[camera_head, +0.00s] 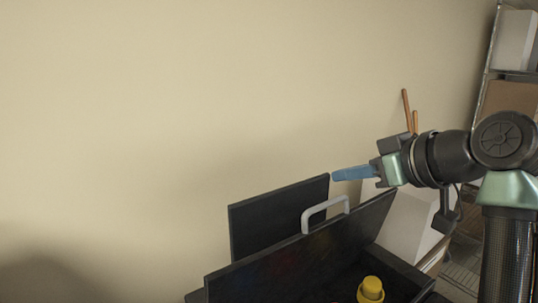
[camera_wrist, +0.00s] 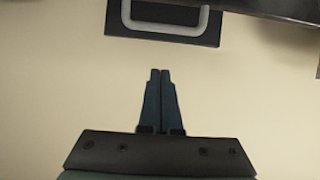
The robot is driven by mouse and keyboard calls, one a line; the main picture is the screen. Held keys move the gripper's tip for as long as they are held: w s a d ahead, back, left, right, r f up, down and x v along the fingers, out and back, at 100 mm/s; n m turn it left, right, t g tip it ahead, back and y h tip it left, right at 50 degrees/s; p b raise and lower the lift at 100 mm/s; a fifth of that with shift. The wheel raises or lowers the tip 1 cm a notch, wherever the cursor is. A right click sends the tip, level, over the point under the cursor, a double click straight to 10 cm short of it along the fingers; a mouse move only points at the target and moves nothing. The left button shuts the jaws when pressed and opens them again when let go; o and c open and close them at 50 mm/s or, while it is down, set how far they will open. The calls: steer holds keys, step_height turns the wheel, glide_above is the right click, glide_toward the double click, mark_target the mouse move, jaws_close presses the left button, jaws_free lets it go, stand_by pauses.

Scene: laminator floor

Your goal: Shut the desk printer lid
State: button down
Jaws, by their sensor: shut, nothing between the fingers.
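The desk printer appears as a dark box (camera_head: 405,272) at the bottom of the head view, cut off by the frame. Its lid (camera_head: 290,255) looks raised, a dark panel standing up at a tilt. A light grey handle (camera_head: 325,212) shows at the lid's upper edge. My gripper (camera_head: 335,175), with blue fingers, is shut and empty, just above and behind the handle, apart from it. In the wrist view the closed fingers (camera_wrist: 160,72) point toward a dark panel (camera_wrist: 150,36) with the grey handle (camera_wrist: 165,28); a gap shows between them.
A second dark panel (camera_head: 270,220) stands behind the lid. A yellow object (camera_head: 370,289) sits within the box. A white box (camera_head: 408,225) and wooden handles (camera_head: 406,110) are behind my arm. A rack (camera_head: 510,75) stands at right. The plain wall (camera_head: 180,100) fills the left.

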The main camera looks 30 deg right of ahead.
mark_target(329, 203)
steer(key=w+f+p, duration=0.1)
steer(key=f+p, duration=0.1)
steer(key=w+f+p, duration=0.1)
steer(key=p, duration=0.1)
steer(key=w+f+p, duration=0.2)
steer(key=p, duration=0.1)
steer(key=shift+d+f, duration=0.1)
steer(key=shift+f, duration=0.35)
steer(key=shift+s+f, duration=0.1)
steer(key=shift+f, duration=0.05)
stand_by(0.4)
